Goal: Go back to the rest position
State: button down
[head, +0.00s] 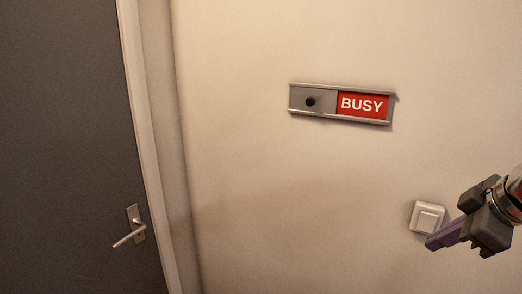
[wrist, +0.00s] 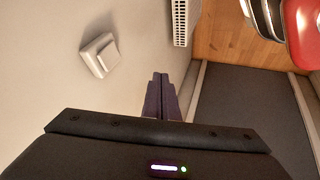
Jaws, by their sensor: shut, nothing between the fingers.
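My gripper (head: 433,242) is at the lower right of the head view, in front of the wall and close to a white light switch. In the wrist view my gripper's dark purple fingers (wrist: 160,80) are together, with nothing between them. The white light switch (head: 427,217) is on the wall, and it also shows at the upper left of the wrist view (wrist: 99,55). I cannot tell whether the fingers touch it; in the wrist view they appear apart from it.
A sliding sign (head: 363,105) on the wall reads BUSY on red, with a black knob at its left. A dark grey door (head: 65,130) with a metal handle (head: 133,228) is at the left. The wrist view shows a white vent (wrist: 181,22) and a red object (wrist: 303,35) at the top right.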

jog(key=s+a+f+m, duration=0.2)
jog(key=a+f+m, duration=0.1)
jog(key=a, duration=0.4)
jog(key=s+a+f+m, duration=0.2)
jog(key=a+f+m, duration=0.1)
jog(key=a+f, duration=0.3)
jog(key=s+a+f+m+h, duration=0.1)
jog(key=s+a+f+m, duration=0.2)
jog(key=a, duration=0.5)
jog(key=shift+a+f+g, duration=0.25)
jog(key=shift+f+g, duration=0.05)
jog(key=shift+f, duration=0.4)
